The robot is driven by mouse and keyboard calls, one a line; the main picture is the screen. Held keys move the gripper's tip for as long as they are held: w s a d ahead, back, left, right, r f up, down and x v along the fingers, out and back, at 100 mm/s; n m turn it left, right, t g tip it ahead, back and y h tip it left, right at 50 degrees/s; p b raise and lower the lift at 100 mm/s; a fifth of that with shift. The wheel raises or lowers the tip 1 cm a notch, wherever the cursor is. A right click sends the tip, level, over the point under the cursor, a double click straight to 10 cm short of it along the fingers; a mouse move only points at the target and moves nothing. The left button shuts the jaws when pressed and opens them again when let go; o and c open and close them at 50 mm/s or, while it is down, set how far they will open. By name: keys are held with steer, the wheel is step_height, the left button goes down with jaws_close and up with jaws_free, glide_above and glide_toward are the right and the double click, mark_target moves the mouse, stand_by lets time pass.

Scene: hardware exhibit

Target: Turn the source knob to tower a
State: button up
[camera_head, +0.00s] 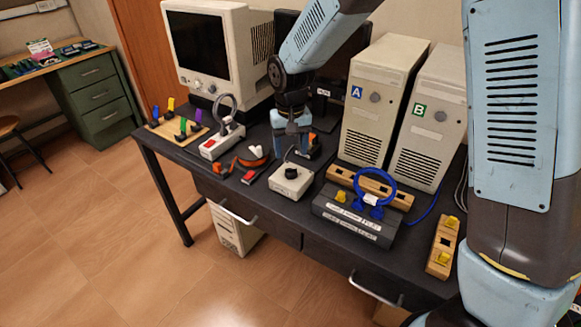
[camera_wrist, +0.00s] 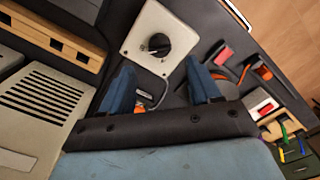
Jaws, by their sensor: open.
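The source knob (camera_head: 291,172) is a black dial on top of a small white box (camera_head: 287,189) near the front middle of the desk. In the wrist view the knob (camera_wrist: 157,45) sits on the white box (camera_wrist: 178,32), just beyond the fingertips. My gripper (camera_head: 296,152) is above and behind the box, its blue fingers pointing down. In the wrist view my gripper (camera_wrist: 162,78) has its fingers spread, with nothing between them. Tower A (camera_head: 378,68), beige with a blue "A" label, stands behind to the right. Tower B (camera_head: 437,112), with a green "B" label, stands beside it.
Right of the knob box is a dark box with a blue ring (camera_head: 375,187) and a wooden strip behind it. Left are red and orange tools (camera_head: 247,162) and a power strip (camera_head: 222,142). A monitor (camera_head: 215,45) stands at the back left. A wooden block (camera_head: 441,247) lies front right.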

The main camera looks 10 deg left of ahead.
mark_target(291, 172)
step_height(291, 172, down, 7)
steer(key=shift+f, duration=0.15)
steer(key=shift+c, duration=0.3)
steer(key=c, duration=1)
steer(key=shift+o, duration=0.2)
